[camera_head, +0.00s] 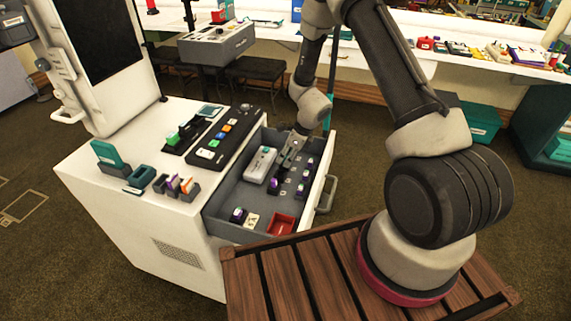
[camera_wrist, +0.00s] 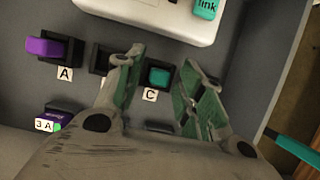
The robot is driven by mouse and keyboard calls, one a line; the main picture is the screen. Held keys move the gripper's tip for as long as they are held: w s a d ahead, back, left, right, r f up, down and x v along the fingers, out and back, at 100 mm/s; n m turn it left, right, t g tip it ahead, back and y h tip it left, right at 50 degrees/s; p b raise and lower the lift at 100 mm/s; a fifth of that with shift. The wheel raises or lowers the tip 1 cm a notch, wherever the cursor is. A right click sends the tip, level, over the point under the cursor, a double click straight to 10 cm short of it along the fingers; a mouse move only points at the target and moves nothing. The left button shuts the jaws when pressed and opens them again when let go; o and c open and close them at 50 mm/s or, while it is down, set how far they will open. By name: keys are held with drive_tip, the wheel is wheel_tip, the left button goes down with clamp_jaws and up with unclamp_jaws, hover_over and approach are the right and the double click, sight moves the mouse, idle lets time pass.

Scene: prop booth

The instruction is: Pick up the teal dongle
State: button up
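The small teal dongle (camera_wrist: 159,77) sits in a dark holder above a label C in the wrist view. My gripper (camera_wrist: 161,60) is open, with one finger on each side of the dongle and a visible gap on the right. Whether the left finger touches it I cannot tell. In the head view my gripper (camera_head: 289,153) points down into the open grey drawer (camera_head: 232,198), and I cannot make out the dongle there. A purple dongle (camera_wrist: 46,47) sits in the holder by label A. Another purple piece (camera_wrist: 52,119) is marked 3A.
A white device (camera_wrist: 150,12) with a teal "link" part (camera_wrist: 207,9) lies beside the holders. The drawer's wall (camera_wrist: 262,80) is close on the right. A red tray (camera_head: 282,224) lies in the drawer's near corner. The white cabinet top (camera_head: 85,172) carries several holders.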

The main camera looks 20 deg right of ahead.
sight(286, 157)
drive_tip(key=c, duration=0.5)
drive_tip(key=r, duration=0.8)
drive_tip(key=shift+s+a+r, duration=0.15)
drive_tip(key=shift+a+r, duration=0.05)
drive_tip(key=shift+r, duration=0.2)
drive_tip(key=shift+s+a+f, duration=0.5)
drive_tip(key=shift+s+f, duration=0.3)
drive_tip(key=shift+f, duration=0.25)
drive_tip(key=shift+s+a+f, duration=0.5)
drive_tip(key=shift+s+f, duration=0.35)
drive_tip(key=shift+f, duration=0.2)
drive_tip(key=shift+s+a+f, duration=0.5)
drive_tip(key=shift+s+f, duration=0.3)
drive_tip(key=shift+f, duration=0.25)
